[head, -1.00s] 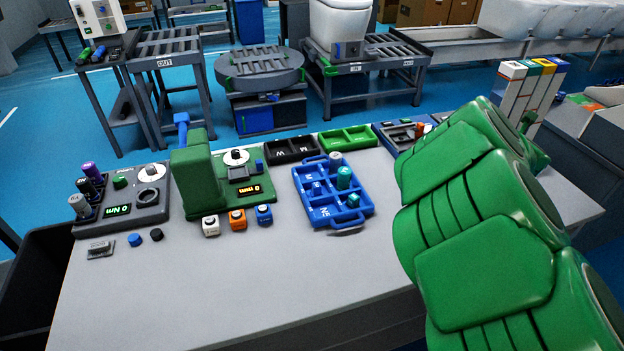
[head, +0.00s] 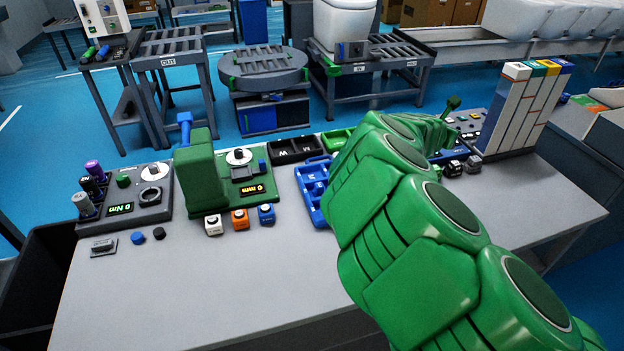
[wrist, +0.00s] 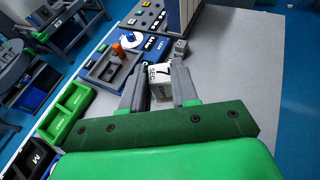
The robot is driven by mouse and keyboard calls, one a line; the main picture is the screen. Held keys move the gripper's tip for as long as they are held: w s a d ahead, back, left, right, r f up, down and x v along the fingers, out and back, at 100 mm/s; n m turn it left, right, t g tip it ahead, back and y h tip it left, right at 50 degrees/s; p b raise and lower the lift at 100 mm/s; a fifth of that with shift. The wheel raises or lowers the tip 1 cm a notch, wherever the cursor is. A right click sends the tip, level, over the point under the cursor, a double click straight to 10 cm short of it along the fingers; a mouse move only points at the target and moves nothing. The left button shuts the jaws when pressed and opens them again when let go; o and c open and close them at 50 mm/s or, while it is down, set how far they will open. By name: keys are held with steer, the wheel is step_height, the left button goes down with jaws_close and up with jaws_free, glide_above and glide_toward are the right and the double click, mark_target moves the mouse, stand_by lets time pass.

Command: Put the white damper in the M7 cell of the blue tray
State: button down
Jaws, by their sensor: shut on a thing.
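My gripper (wrist: 160,92) is shut on a small white block with dark lettering, the white damper (wrist: 160,76), in the wrist view. The damper sits between the two grey fingers, above or on the grey tabletop; I cannot tell which. In the head view my green arm hides the gripper and the damper. The blue tray (head: 314,215) lies mid-table in the head view. Its left part shows and my arm covers the rest, so the M7 cell cannot be made out.
A green press (head: 195,170) stands left of the tray, with white (head: 213,225), orange (head: 239,221) and blue (head: 266,214) blocks before it. Black (head: 283,150) and green bins (wrist: 65,112) line the back edge. A tall coloured rack (head: 520,105) stands at right. The front tabletop is clear.

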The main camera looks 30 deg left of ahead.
steer(key=s+a+f+m, duration=0.1)
steer(key=s+a+f, duration=0.2)
steer(key=s+a, duration=0.55)
steer(key=s+a+f+h, duration=0.1)
steer(key=s+a+f, duration=0.3)
steer(key=a, duration=0.7)
steer(key=s+a+f+m, duration=0.1)
steer(key=s+a+f, duration=0.1)
steer(key=s+a, duration=0.65)
steer(key=w+a+f, duration=0.3)
steer(key=w+a, duration=0.3)
steer(key=w, duration=0.2)
steer(key=shift+a+f+n+g, duration=0.25)
steer(key=shift+f+n+g, duration=0.05)
steer(key=shift+f+g, duration=0.1)
steer(key=shift+w+h, duration=0.2)
steer(key=shift+h, duration=0.1)
glide_above(308, 170)
steer(key=s+d, duration=0.2)
steer(key=s, duration=0.2)
steer(key=shift+w+f, duration=0.2)
steer(key=shift+f, duration=2.9)
steer(key=shift+d+f, duration=0.1)
steer(key=shift+f, duration=1.3)
steer(key=shift+f, duration=0.15)
